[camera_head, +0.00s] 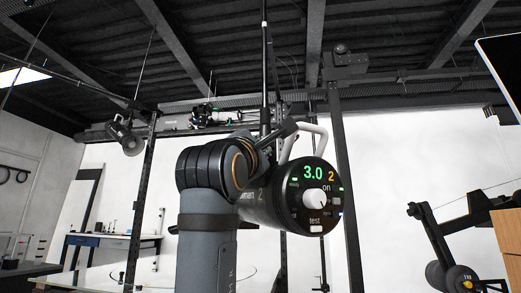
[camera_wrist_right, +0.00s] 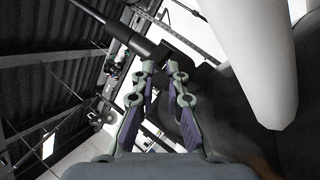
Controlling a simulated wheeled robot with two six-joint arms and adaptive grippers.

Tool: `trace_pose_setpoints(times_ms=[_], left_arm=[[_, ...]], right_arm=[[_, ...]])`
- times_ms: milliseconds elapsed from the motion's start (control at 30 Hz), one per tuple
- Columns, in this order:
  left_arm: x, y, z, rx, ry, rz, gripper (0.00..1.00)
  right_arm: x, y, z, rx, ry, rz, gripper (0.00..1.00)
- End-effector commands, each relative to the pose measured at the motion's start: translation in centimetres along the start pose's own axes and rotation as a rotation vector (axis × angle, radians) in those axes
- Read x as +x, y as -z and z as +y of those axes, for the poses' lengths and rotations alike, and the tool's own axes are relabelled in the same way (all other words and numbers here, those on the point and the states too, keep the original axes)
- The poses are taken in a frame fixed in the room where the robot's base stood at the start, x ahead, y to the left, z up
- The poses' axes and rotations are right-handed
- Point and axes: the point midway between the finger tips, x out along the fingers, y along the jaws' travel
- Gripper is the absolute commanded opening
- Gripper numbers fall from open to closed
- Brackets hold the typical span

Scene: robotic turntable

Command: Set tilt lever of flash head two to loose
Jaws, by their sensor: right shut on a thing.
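Flash head two (camera_head: 287,200) is a dark cylinder hung from an overhead pole. Its round rear panel shows a green 3.0 and an orange 2, and a white curved handle (camera_head: 322,139) rises from its top. My right arm stands left of it and hides much of its side and mount. In the right wrist view my right gripper (camera_wrist_right: 161,70) has its fingertips closed on a small dark part beside the black mount (camera_wrist_right: 150,48), which appears to be the tilt lever. The lever's setting cannot be read. My left gripper is not in view.
The white handle fills the upper right of the wrist view (camera_wrist_right: 250,60), close to my right gripper. A dark vertical post (camera_head: 343,170) stands behind the head. Another lamp (camera_head: 125,137) hangs at the left, and equipment (camera_head: 455,275) stands at the lower right.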

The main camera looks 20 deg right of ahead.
Motion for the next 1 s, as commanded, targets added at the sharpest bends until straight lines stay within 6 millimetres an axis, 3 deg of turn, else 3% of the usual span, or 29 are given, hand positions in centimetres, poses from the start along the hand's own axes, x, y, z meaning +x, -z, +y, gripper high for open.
trace_pose_setpoints(times_ms=[633,667,800,1000], left_arm=[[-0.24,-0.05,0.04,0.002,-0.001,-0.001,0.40],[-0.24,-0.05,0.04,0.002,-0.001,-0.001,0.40],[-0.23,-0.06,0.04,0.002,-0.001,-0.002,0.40],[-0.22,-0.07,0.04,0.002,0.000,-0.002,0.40]], right_arm=[[-0.06,0.11,-0.17,0.009,-0.007,-0.009,0.00],[-0.06,0.11,-0.17,0.009,-0.007,-0.009,0.15],[-0.06,0.10,-0.15,0.010,-0.007,-0.010,0.34],[-0.05,0.08,-0.13,0.010,-0.008,-0.010,0.36]])
